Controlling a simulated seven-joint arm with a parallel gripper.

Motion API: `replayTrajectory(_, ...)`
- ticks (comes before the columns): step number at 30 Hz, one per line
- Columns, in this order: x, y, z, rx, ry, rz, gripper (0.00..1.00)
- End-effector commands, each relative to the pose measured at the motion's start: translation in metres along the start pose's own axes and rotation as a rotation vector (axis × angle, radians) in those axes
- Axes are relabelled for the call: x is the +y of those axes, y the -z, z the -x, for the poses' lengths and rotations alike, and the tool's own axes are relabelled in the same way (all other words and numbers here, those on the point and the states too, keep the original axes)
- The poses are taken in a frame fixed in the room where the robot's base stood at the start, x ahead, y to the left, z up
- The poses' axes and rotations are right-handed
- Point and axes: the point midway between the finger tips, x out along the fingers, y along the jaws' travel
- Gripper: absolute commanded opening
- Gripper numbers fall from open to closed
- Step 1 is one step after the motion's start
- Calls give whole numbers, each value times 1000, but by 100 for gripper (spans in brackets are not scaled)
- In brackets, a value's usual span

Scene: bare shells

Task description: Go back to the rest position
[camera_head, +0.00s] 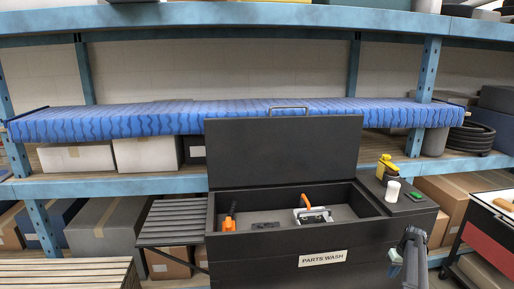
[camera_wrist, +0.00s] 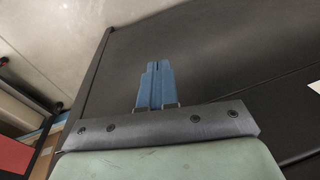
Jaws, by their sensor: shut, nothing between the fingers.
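My gripper (camera_wrist: 155,68) shows in the wrist view with its blue fingers pressed together and nothing between them. Beyond it is the dark side of the parts wash box. In the head view my arm is low at the right, in front of the right part of the black parts wash box (camera_head: 270,248). The fingertips cannot be made out there. The box's lid (camera_head: 283,155) stands open. Inside lie an orange-handled tool (camera_head: 230,218) at the left and a metal tool with an orange handle (camera_head: 312,213) near the middle.
A yellow bottle (camera_head: 384,167) and a white cup (camera_head: 392,190) stand on the box's right ledge. A slatted rack (camera_head: 172,222) is at its left. Blue shelving (camera_head: 110,185) with cartons stands behind. A red-sided cart (camera_head: 490,248) is at the right.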

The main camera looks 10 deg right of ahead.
Motion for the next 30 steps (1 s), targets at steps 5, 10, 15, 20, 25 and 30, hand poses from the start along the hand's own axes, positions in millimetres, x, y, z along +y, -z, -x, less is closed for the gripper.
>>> replayTrajectory(5, -68, -36, -76, -72, 17, 8, 0)
replayTrajectory(10, -126, -75, -137, -148, 23, 7, 0)
replayTrajectory(15, -180, -123, -189, -225, 19, 10, 0)
replayTrajectory(20, -226, -175, -229, -296, 10, 14, 0)
replayTrajectory(25, -269, -235, -263, -372, -10, 22, 0)
replayTrajectory(30, -304, -300, -288, -444, -38, 32, 0)
